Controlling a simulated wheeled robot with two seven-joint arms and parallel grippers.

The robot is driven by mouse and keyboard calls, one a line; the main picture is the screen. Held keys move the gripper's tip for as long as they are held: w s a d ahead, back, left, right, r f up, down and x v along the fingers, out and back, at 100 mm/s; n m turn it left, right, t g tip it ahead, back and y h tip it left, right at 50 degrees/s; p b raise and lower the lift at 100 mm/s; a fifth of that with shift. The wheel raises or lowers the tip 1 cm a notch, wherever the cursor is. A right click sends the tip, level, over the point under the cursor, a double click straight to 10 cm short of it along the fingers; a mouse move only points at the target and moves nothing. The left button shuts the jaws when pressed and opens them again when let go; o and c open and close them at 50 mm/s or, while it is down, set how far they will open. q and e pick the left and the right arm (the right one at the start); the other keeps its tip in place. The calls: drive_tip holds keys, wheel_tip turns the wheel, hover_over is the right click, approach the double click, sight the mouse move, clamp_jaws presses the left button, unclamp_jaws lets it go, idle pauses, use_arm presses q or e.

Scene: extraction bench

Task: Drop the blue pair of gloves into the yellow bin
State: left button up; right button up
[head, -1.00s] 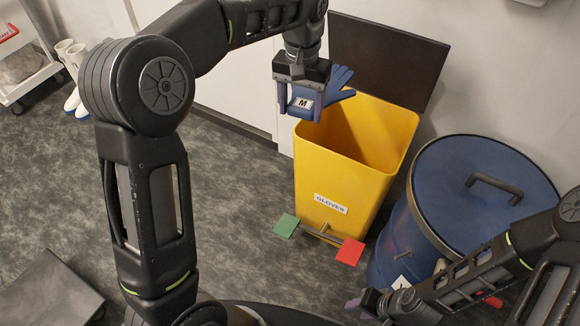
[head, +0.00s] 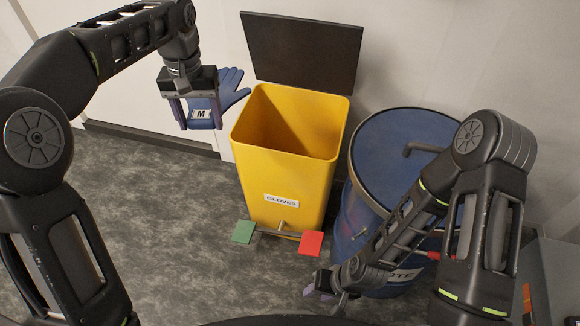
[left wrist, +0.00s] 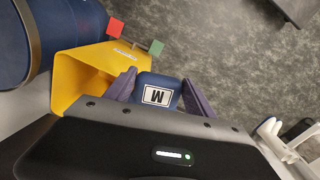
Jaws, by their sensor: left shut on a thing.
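The blue pair of gloves (head: 231,85), with a white "M" label, hangs in my left gripper (head: 199,121), which is shut on it. In the head view they are in the air just left of the yellow bin (head: 283,185), about level with its rim. The bin is labelled "GLOVES" and its dark lid (head: 302,52) stands open behind it. In the left wrist view the gloves (left wrist: 157,91) sit between the purple fingers, with the bin (left wrist: 82,68) to their left. My right gripper (head: 328,288) is low, in front of the blue drum; its opening is unclear.
A green pedal (head: 243,231) and a red pedal (head: 311,243) stick out at the bin's front. A blue drum (head: 354,218) with a lid handle stands right of the bin, partly behind my right arm. White boots (left wrist: 270,128) show in the left wrist view. Grey floor at left is clear.

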idle(0.3)
use_arm(q)
drive_tip(key=d, duration=1.2)
drive_tip(key=shift+d, duration=0.4)
drive_tip(key=shift+d, duration=0.15)
